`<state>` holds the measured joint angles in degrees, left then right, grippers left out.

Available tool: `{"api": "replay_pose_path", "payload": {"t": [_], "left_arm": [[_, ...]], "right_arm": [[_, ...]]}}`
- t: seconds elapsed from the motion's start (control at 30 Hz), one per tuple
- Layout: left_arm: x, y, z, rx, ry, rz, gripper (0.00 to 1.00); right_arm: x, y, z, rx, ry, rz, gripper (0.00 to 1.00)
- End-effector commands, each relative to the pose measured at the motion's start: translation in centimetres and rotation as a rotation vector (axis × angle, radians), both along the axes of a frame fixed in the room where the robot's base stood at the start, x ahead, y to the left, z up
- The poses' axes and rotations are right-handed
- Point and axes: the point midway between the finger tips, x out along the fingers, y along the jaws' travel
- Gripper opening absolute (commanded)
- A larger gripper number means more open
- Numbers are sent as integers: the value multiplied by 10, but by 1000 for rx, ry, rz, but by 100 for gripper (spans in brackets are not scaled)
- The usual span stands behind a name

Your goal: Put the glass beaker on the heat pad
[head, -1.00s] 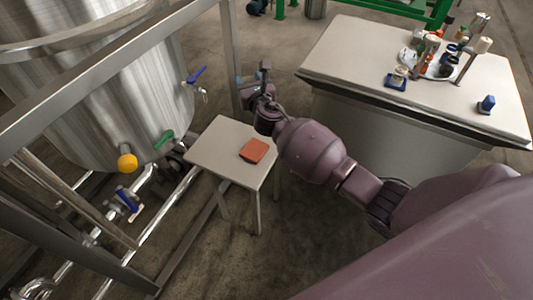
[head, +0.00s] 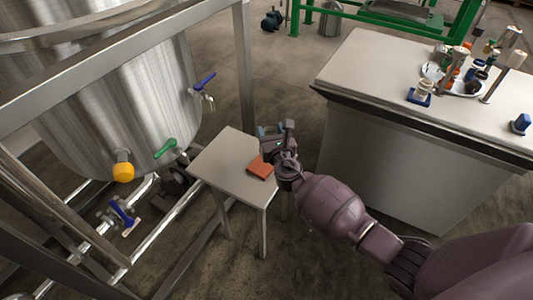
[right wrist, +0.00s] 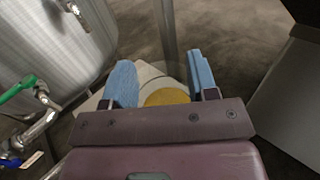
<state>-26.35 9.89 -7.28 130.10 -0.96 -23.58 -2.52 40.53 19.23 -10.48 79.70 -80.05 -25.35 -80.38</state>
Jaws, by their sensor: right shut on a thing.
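The heat pad, an orange-red square (head: 260,168), lies on the small pale table (head: 222,165) in the head view. My right gripper (head: 270,133) is above that table's far right side, beside and slightly beyond the pad. In the right wrist view its blue fingers (right wrist: 162,78) are shut on the glass beaker, whose yellow contents (right wrist: 167,97) show between them with a pale rim around. In the head view the beaker is too small or hidden to make out. The heat pad is not visible in the right wrist view. My left gripper is not in view.
A larger bench (head: 390,75) with bottles and lab items stands to the right. Bare floor lies between them.

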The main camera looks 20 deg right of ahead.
Motion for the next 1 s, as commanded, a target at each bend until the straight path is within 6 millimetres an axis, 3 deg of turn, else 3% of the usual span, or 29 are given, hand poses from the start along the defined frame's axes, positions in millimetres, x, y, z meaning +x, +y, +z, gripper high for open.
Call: {"api": "replay_pose_path", "payload": {"t": [0.03,0.1,0.47,0.7,1.0], "left_arm": [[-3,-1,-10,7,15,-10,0],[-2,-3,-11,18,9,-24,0],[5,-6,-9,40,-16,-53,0],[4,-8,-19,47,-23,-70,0],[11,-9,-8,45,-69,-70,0]], "right_arm": [[-3,0,-27,-2,17,0,19],[-3,0,-37,-1,15,0,19],[0,0,-54,0,1,0,19],[-2,0,-91,-2,10,-1,19],[1,-1,-89,0,-2,-1,19]]}}
